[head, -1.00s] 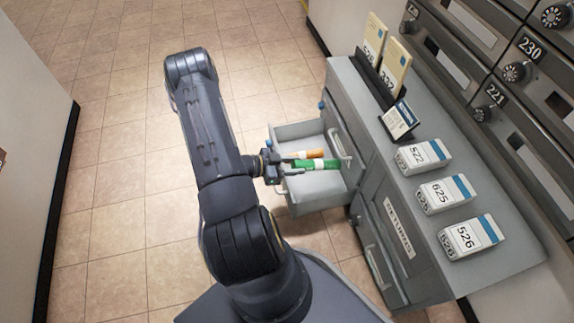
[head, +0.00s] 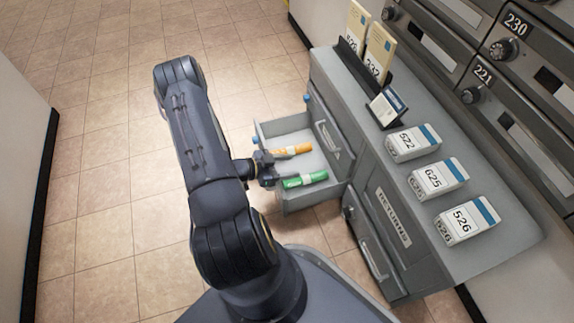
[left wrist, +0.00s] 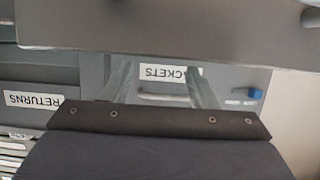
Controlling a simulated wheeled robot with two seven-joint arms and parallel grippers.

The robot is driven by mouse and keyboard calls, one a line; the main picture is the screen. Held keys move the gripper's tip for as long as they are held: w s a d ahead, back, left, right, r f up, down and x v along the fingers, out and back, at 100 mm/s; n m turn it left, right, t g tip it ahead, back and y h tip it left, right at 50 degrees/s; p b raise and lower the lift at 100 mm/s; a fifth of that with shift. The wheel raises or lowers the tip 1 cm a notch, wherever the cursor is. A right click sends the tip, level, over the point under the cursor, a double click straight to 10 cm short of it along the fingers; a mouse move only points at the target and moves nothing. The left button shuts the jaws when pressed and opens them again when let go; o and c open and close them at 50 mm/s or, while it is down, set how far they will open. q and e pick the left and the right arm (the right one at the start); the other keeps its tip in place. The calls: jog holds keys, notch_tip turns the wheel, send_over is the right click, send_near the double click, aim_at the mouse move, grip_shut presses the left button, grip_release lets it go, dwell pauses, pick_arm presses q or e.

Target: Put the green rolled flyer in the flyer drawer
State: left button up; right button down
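The green rolled flyer (head: 305,180) lies in the open grey drawer (head: 268,130), near its lower side in the head view. An orange rolled flyer (head: 291,149) lies apart from it in the same drawer. My left gripper (head: 282,168) is at the drawer's left edge, its fingers spread and empty beside the flyers. The left wrist view shows the two fingers (left wrist: 160,85) apart with nothing between them. The flyers do not show there. My right gripper is not in view.
The cabinet top (head: 345,85) bears several white numbered boxes (head: 440,178), a small card stand (head: 386,106) and a rack with two cream envelopes (head: 368,47). A lower drawer carries a RETURNS label (head: 393,217). Mailboxes (head: 500,110) line the right. Floor at left is clear.

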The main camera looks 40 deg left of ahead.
pick_arm(q)
jog(key=shift+o, duration=0.3)
jog(key=p+v, duration=0.3)
jog(key=v, duration=0.4)
jog(key=shift+s+a+r, duration=0.15)
jog(key=shift+s+a, duration=0.05)
jog(key=shift+s, duration=0.15)
